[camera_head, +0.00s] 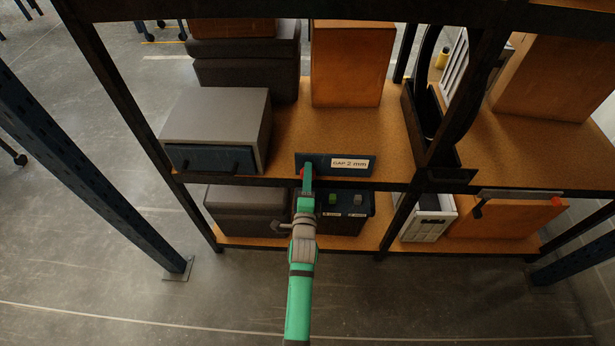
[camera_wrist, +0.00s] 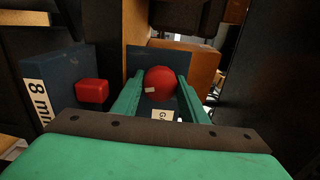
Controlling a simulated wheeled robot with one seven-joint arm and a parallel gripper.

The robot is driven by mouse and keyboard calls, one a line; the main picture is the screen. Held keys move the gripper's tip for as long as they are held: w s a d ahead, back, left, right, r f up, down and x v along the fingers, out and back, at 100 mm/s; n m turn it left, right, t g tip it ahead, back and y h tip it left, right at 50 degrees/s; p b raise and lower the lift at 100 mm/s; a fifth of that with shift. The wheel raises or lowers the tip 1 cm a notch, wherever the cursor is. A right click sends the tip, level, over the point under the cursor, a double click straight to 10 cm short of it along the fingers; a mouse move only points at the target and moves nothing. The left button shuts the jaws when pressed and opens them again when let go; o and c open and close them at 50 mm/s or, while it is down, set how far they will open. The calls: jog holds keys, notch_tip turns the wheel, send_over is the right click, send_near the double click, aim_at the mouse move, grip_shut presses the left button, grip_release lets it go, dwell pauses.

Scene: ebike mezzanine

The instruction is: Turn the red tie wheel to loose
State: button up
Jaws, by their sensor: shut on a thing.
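The red tie wheel (camera_wrist: 160,84) is round, with a small pale mark on its face. It sits against a dark blue plate (camera_wrist: 140,60). In the wrist view it lies between the two green fingers of my gripper (camera_wrist: 160,92), which are shut on it. In the head view my gripper (camera_head: 307,172) reaches the blue plate (camera_head: 365,173) on the shelf's front edge, labelled "GAP 2 mm".
A red block (camera_wrist: 92,92) on a dark blue face labelled "8 m…" is left of my fingers. Below the shelf edge, a dark box (camera_head: 345,222) carries a green and a grey block. A grey box with a blue front (camera_head: 215,115) stands on the shelf at left.

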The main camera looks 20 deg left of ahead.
jog(key=shift+f+m, duration=0.1)
jog(key=shift+m, duration=1.1)
jog(key=o, duration=1)
jog(key=shift+o, duration=0.2)
jog(key=shift+s, duration=0.75)
jog(key=v, duration=0.9)
jog(key=shift+d, duration=0.2)
jog(key=shift+s, duration=0.25)
